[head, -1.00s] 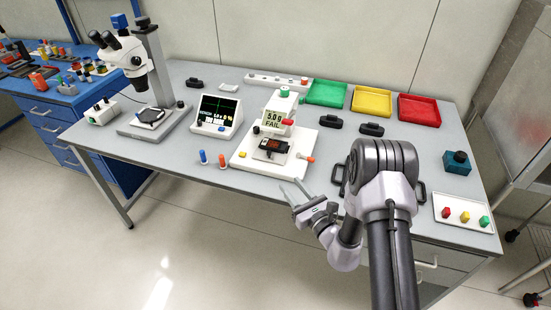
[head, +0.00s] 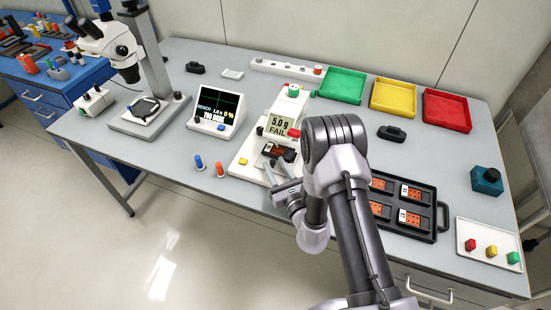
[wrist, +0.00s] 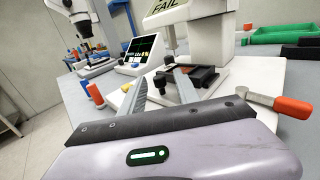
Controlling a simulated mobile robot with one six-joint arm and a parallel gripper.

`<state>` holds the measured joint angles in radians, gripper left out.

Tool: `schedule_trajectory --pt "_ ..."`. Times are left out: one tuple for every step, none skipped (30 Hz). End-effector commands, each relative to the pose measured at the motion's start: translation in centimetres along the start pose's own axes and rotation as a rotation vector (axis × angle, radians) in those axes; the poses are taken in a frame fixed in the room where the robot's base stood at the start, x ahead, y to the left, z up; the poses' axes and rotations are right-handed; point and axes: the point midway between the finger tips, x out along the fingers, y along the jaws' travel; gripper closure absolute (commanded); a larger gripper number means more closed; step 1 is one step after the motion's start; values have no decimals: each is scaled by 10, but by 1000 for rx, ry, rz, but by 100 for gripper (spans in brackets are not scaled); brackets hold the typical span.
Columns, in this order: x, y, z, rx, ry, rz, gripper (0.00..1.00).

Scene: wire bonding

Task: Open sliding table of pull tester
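The pull tester (head: 283,113) is white, with a display (head: 280,126) reading "5.0 g FAIL" and a red knob (head: 294,133) on its side. Its sliding table carries a dark part with an orange face (head: 278,151) at the front; in the wrist view this dark part (wrist: 195,78) lies just beyond my fingers. My gripper (head: 275,166) is open and empty, over the front of the white base (head: 243,156). In the wrist view my gripper (wrist: 162,76) has its fingers apart.
Blue and orange pegs (head: 220,170) stand left of the base. A monitor (head: 221,111) and a microscope (head: 112,40) are further left. A black tray (head: 441,210) with several parts lies right of my arm. Green (head: 343,85), yellow (head: 394,97) and red (head: 447,110) bins stand behind.

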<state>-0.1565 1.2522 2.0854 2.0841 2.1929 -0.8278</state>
Motion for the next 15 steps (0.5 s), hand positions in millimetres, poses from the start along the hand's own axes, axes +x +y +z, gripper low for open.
schedule_trajectory --pt "0 0 0 0 0 0 62" --pt "0 0 0 0 0 0 62" --pt "0 0 0 0 0 0 62" --pt "0 0 0 0 0 0 62" --pt "0 0 0 0 0 0 62" --pt "0 0 0 0 0 0 62" --pt "0 0 0 0 0 0 62" --pt "0 0 0 0 0 0 68" --pt "0 0 0 0 0 0 76" --pt "0 0 0 0 0 0 81" --pt "0 0 0 0 0 0 87" --pt "0 0 0 0 0 0 95" --pt "0 0 0 0 0 0 100" --pt "0 0 0 0 0 1 100" --pt "0 0 0 0 0 1 100"
